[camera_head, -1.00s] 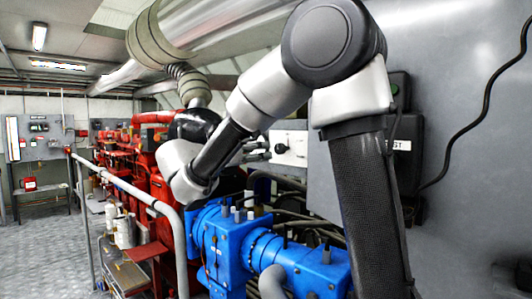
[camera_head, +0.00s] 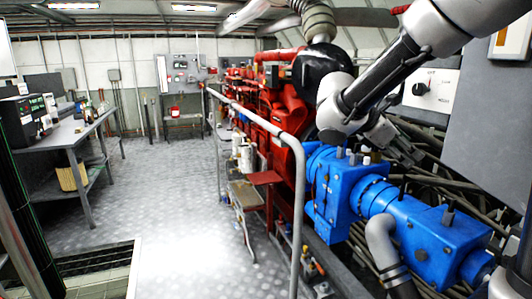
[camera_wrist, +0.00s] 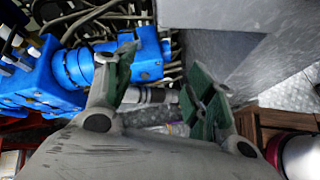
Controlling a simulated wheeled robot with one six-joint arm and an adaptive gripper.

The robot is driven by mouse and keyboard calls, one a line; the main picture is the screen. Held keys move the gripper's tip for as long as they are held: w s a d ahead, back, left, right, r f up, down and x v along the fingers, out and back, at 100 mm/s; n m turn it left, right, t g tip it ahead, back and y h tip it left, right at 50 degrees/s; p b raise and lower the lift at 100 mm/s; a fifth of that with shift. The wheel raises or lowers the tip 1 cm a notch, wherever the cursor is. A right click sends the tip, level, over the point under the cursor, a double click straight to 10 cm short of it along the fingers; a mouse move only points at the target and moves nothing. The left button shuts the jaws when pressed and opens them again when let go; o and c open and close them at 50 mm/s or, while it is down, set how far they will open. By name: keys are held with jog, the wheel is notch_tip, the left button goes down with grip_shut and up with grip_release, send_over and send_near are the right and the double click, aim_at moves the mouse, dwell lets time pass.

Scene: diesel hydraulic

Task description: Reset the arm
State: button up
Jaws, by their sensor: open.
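My arm (camera_head: 380,75) comes in from the upper right in the head view. It slopes down to a silver wrist joint above the blue pump housing. My gripper (camera_head: 408,155) is small and dark there, partly hidden behind the wrist and close to the blue housing and hoses. In the wrist view my gripper (camera_wrist: 165,80) is open, with green-padded fingers spread apart and nothing between them. The blue housing (camera_wrist: 75,70) lies behind and to the left of the fingers.
A grey pipe railing (camera_head: 297,190) runs beside the red engine (camera_head: 280,115). A blue pump (camera_head: 425,235) and bundled hoses fill the lower right. A grey cabinet (camera_head: 490,110) stands at the right. A workbench (camera_head: 60,135) is at the left, with open plate floor (camera_head: 165,180) between.

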jog(key=s+f+m+t+y, duration=0.1)
jog(key=s+f+m+y, duration=0.1)
jog(key=s+m+y, duration=0.3)
jog(key=s+f+m+t+y, duration=0.1)
jog(key=s+m+y, duration=0.5)
jog(key=s+m, duration=0.5)
jog(key=shift+s+d+f, duration=0.35)
jog(key=shift+s+f, duration=0.05)
jog(key=shift+s, duration=1.85)
